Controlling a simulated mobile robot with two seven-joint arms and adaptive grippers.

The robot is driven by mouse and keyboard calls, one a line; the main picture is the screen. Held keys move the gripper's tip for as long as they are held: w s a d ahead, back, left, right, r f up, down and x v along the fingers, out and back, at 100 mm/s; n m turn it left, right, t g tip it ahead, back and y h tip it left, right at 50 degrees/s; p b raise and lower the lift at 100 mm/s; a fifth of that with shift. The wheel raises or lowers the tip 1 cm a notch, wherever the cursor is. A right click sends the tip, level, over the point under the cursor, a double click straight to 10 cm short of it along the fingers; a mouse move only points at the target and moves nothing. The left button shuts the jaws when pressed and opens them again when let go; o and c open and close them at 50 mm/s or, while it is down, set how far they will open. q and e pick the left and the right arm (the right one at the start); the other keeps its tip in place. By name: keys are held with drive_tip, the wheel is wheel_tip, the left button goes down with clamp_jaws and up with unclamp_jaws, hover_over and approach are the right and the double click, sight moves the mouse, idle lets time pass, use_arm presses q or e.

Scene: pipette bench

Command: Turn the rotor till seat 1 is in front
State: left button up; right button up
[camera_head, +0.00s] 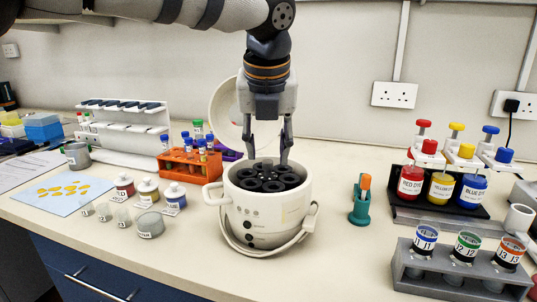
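The rotor (268,178) is black, with several round seats in a ring, and sits inside the white centrifuge (267,215) at the middle of the bench. The seat numbers are too small to read, so I cannot tell which seat is in front. The centrifuge's round lid (226,118) stands open behind it. My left gripper (267,160) points straight down over the back part of the rotor. Its two fingers are apart with nothing between them. I cannot tell whether the fingertips touch the rotor. My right gripper is not in view.
An orange tube rack (190,168) stands left of the centrifuge, with small labelled jars (150,191) in front of it. A green-and-orange item (361,200) stands to the right. Dye bottles (440,187) and a grey rack (462,268) fill the far right. The front middle is bare.

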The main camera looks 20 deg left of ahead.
sight(266, 161)
use_arm(q)
drive_tip(key=shift+x, duration=1.25)
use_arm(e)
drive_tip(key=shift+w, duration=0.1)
use_arm(q)
clamp_jaws()
drive_tip(key=shift+m, duration=0.3)
